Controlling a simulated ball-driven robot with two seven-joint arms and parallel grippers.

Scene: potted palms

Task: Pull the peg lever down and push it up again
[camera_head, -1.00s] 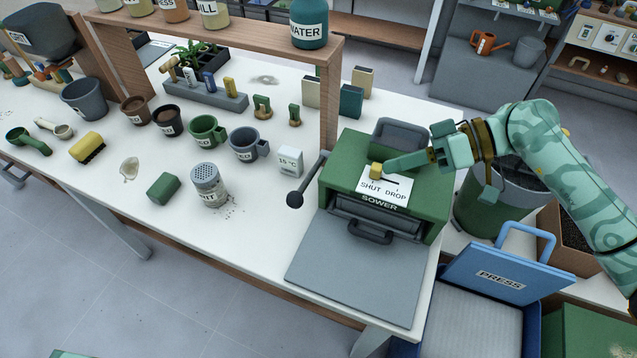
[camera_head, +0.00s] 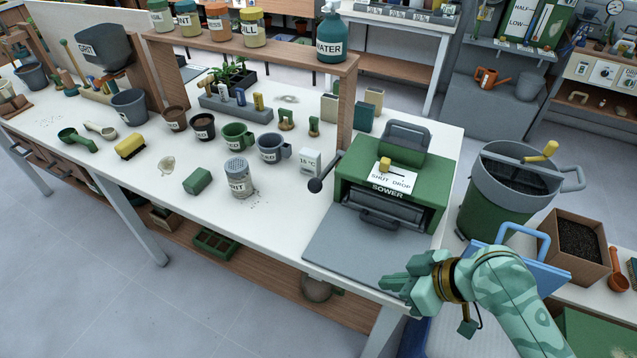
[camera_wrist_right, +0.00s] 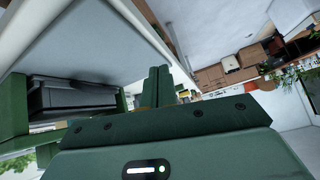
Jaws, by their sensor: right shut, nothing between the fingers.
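The green sower (camera_head: 392,192) stands at the right end of the white bench. A dark lever with a black ball end (camera_head: 314,186) sits on its left side, the ball hanging low. On its top, a yellow peg (camera_head: 385,164) stands by the SHUT end of a SHUT/DROP label (camera_head: 394,178). I cannot tell which of these is the peg lever. My right gripper (camera_head: 388,288) is shut and empty by the bench's front right corner, below and apart from the sower. Its shut fingers (camera_wrist_right: 157,86) show in the wrist view. My left gripper is out of view.
The sower's grey front plate (camera_head: 350,250) lies between it and the bench edge. Left of the lever stand a temperature box (camera_head: 310,162), mugs and a grit shaker (camera_head: 238,178). A wooden shelf post (camera_head: 345,110) rises behind the lever. A grey-green bin (camera_head: 515,190) stands right.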

